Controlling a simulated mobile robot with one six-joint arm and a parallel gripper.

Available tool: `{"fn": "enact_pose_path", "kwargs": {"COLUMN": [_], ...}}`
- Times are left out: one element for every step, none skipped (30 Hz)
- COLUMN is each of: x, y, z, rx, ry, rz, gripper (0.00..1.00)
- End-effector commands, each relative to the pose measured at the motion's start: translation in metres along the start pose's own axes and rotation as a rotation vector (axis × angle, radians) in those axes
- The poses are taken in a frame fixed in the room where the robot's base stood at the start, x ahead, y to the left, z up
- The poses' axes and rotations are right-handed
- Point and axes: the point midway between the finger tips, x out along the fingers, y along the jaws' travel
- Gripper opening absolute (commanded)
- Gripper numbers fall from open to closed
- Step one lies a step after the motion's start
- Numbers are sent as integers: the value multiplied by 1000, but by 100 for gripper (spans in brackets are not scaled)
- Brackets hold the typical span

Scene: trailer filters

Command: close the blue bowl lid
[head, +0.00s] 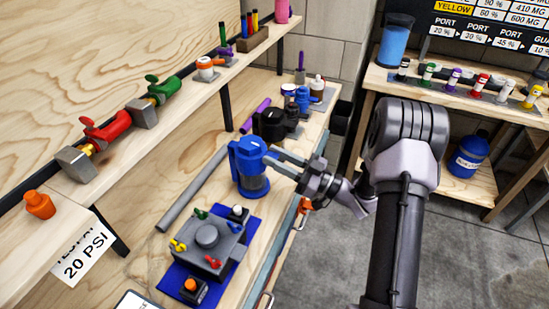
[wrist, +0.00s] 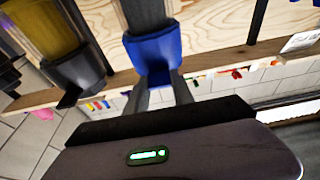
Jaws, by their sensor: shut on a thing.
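The blue bowl lid (head: 246,149) is a blue cap with a tab, seated on top of a filter bowl (head: 254,185) with a greyish clear lower part. The assembly stands upright on the lower bench. My gripper (head: 272,162) reaches in from the right and is shut on the right side of the blue lid. In the wrist view the blue lid (wrist: 152,48) shows with a narrow blue part between my two fingers (wrist: 160,85). The exact contact is partly hidden by the fingers, and I cannot tell how far the lid is turned.
A black filter unit (head: 270,124) stands just behind the blue bowl. A grey box with coloured valves (head: 208,237) on a blue mat sits in front. A grey pipe (head: 193,190) lies to the left. A shelf with red (head: 107,130) and green valves runs above left.

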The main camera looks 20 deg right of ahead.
Motion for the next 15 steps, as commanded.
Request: {"fn": "enact_pose_path", "kwargs": {"x": [-1, -1, -1, -1, -2, -2, -2, -2, -2, -2, -2, -1, -1, -1, -1], "y": [-3, -3, -3, -3, -3, -3, -3, -3, -3, -3, -3, -2, -2, -2, -2], "z": [5, 5, 5, 5, 6, 6, 6, 6, 6, 6, 6, 5, 5, 5, 4], "rx": [13, 13, 13, 14, 14, 15, 15, 15, 15, 14, 13, 12, 12, 11, 10], "ry": [-4, -4, -5, -5, -5, -5, -5, -6, -6, -5, -5, -5, -5, -4, -4], "rz": [-1, -1, -1, -1, -1, -1, -1, -1, -1, -1, -1, 0, 0, 0, 0], "gripper": [0, 0, 0, 0, 0, 33, 39, 45, 51, 51, 51, 51, 51, 51, 51]}}
